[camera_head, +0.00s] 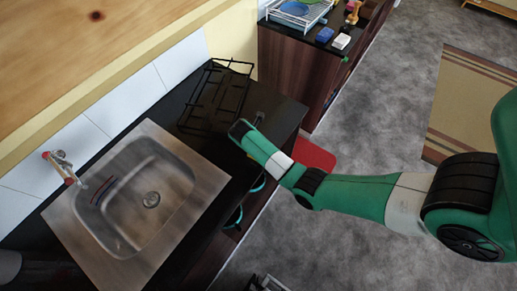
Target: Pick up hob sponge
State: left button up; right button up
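No sponge is clearly visible on or beside the black hob (216,96); my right arm's end covers part of the counter there. A small blue block (325,34), possibly a sponge, lies on the far dark counter, with a white block (341,41) beside it. My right arm comes in from the right, and its end, where the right gripper (243,128) is, lies over the counter's front edge near the hob. Its fingers cannot be made out, and I see nothing held. My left gripper is not in view.
A steel sink (138,195) with a tap (62,166) fills the near counter left of my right arm. A dish rack (298,13) stands on the far counter. A red object (314,156) is partly behind my arm. Grey floor (385,115) is open at right.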

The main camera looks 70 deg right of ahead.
jog(key=shift+f, duration=0.15)
jog(key=c, duration=1.2)
